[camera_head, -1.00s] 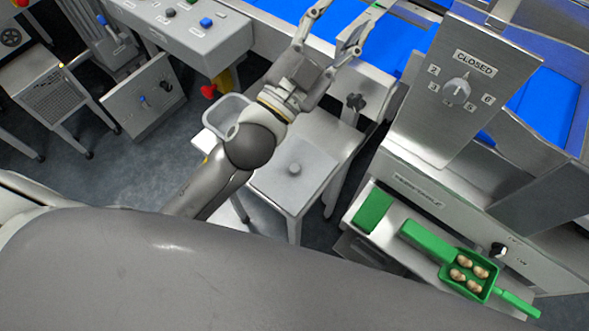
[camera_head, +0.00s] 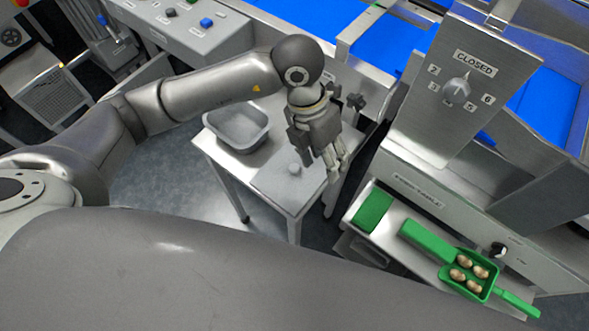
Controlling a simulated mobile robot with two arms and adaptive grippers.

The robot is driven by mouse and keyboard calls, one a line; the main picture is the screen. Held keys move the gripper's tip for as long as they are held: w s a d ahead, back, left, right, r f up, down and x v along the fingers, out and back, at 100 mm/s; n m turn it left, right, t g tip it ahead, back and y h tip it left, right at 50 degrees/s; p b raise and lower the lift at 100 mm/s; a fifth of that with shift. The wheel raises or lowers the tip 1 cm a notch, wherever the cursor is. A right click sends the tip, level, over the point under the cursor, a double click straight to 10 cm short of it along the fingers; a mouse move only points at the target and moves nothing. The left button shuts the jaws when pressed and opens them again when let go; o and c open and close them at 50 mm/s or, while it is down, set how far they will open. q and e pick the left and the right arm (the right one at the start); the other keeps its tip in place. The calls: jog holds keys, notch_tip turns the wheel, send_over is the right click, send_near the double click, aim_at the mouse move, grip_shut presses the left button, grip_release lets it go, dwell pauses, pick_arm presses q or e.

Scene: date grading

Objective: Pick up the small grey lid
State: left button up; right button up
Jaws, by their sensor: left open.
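The small grey lid (camera_head: 276,186) is a flat grey panel with a round knob (camera_head: 295,168) on top. It lies flat on a small steel table (camera_head: 217,157), in the lower middle of the head view. My left gripper (camera_head: 334,174) points down, open and empty, over the right side of the lid, to the right of the knob. The gripper hides part of the lid's right edge. I cannot tell how high the fingertips are above the lid. My right gripper is not in view.
An open grey tub (camera_head: 237,143) stands behind and left of the lid. Right of the table, a steel counter holds a green scoop (camera_head: 494,286) with several dates and a green block (camera_head: 373,210). A steel panel with a dial (camera_head: 457,92) rises behind; blue belts (camera_head: 384,45) run beyond.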

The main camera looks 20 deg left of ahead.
pick_arm(q)
jog(key=w+a+n+t+y, duration=0.1)
jog(key=w+a+y, duration=0.2)
jog(key=a, duration=0.3)
send_over(295, 167)
jog(key=f, duration=0.5)
jog(key=shift+w, duration=0.25)
jog(key=f, duration=0.1)
jog(key=f+p, duration=0.1)
jog(key=f, duration=0.2)
jog(key=shift+s+f+p, duration=0.35)
jog(key=shift+s+f, duration=0.05)
jog(key=shift+w+f, duration=0.1)
jog(key=shift+f, duration=0.45)
jog(key=c, duration=1)
jog(key=shift+r, duration=0.1)
jog(key=shift+c, duration=0.3)
